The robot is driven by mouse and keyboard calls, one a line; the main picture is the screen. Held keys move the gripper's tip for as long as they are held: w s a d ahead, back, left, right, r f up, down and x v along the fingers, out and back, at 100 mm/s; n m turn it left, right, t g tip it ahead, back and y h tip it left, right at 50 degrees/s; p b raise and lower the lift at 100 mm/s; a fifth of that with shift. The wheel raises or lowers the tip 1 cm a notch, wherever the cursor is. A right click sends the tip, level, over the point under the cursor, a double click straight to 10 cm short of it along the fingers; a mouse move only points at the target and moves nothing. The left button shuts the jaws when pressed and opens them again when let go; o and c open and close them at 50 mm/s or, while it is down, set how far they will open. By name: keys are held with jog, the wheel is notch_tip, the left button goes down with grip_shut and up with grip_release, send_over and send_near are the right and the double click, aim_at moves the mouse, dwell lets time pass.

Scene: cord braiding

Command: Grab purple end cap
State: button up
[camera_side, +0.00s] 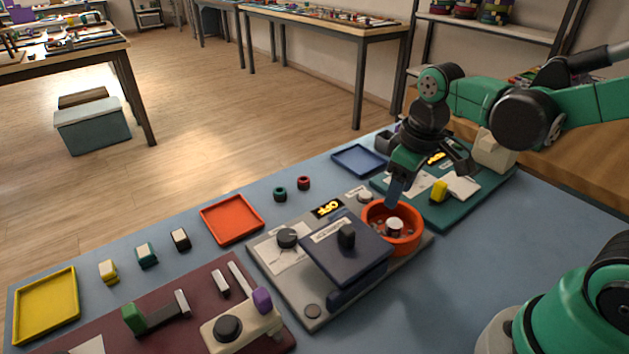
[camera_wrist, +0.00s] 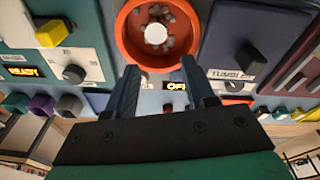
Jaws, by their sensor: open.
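A small purple piece, which looks like the purple end cap (camera_wrist: 40,104), sits in the wrist view at the lower left, between a green piece (camera_wrist: 15,103) and a grey piece (camera_wrist: 68,106). In the side view only a sliver of purple (camera_side: 397,127) shows behind my arm, beside the dark grey piece (camera_side: 385,142). My gripper (camera_side: 397,192) points down at the orange bowl (camera_side: 367,226) near its rim, away from the purple piece. In the wrist view my gripper (camera_wrist: 160,70) has its two dark fingers apart with nothing between them.
The orange bowl holds grey bits around a pale hub. A teal board (camera_side: 470,205) with a yellow knob (camera_side: 439,190) lies to the right. A blue tray (camera_side: 345,158) lies behind. A purple knob (camera_side: 262,299) stands on the beige fixture at the front.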

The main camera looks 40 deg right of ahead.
aim_at(395, 223)
jog(key=shift+d+f+n+g, duration=0.2)
jog(key=shift+f+g, duration=0.2)
jog(key=shift+f, duration=0.05)
jog(key=shift+d+f+n+g, duration=0.15)
jog(key=shift+f+n+g, duration=0.05)
jog(key=shift+f+g, duration=0.25)
jog(key=shift+f, duration=2.75)
grip_shut()
